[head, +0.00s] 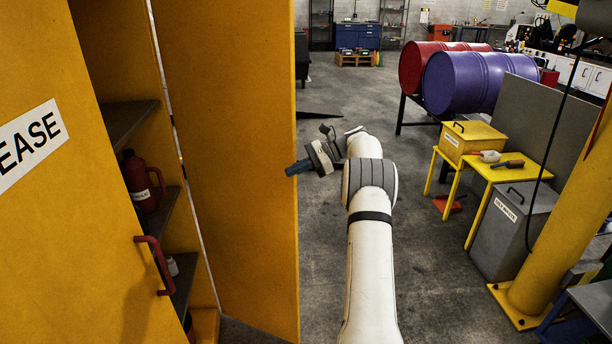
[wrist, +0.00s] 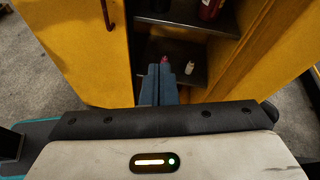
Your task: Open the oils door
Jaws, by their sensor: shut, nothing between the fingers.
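A yellow cabinet stands at the left of the head view. Its left door (head: 70,200) has a red handle (head: 155,265) and a label of which only "EASE" shows. A second yellow door (head: 235,150) stands swung outward at the right of the opening; no label shows on the face I see, so I cannot read whether it says oils. It also shows at the right of the wrist view (wrist: 265,45). My gripper (head: 288,170) is shut and empty, close to that door's free edge. In the wrist view its fingers (wrist: 158,90) point toward the cabinet opening.
Dark shelves (head: 128,118) hold a red can (head: 140,182) and a small white bottle (wrist: 189,67). Yellow tables (head: 515,172), a grey bin (head: 510,228) and a yellow post (head: 560,190) stand at the right. Drums (head: 478,82) lie behind.

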